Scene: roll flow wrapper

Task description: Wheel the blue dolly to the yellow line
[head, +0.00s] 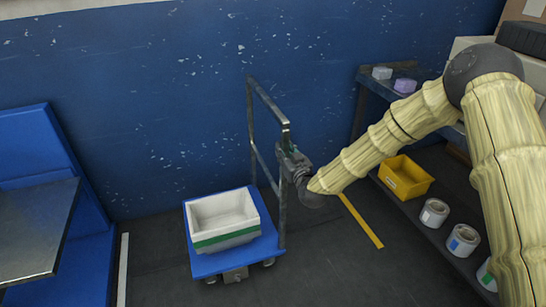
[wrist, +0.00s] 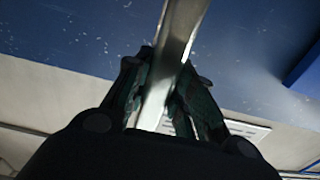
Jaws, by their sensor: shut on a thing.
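The blue dolly (head: 203,265) stands on the dark floor by the blue wall, with a white tub (head: 214,218) with a green band on its deck. Its grey metal handle frame (head: 265,101) rises on the deck's right side. My gripper (head: 287,147) is at the upper near part of this frame. In the wrist view, my gripper (wrist: 160,95) is shut on the metal bar (wrist: 180,35), which runs between its fingers. The yellow line (head: 361,221) is on the floor to the right of the dolly, partly hidden behind my arm.
A blue machine with a metal table (head: 38,228) stands at the left. A white floor line (head: 122,270) lies beside it. Floor between dolly and yellow line looks clear.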

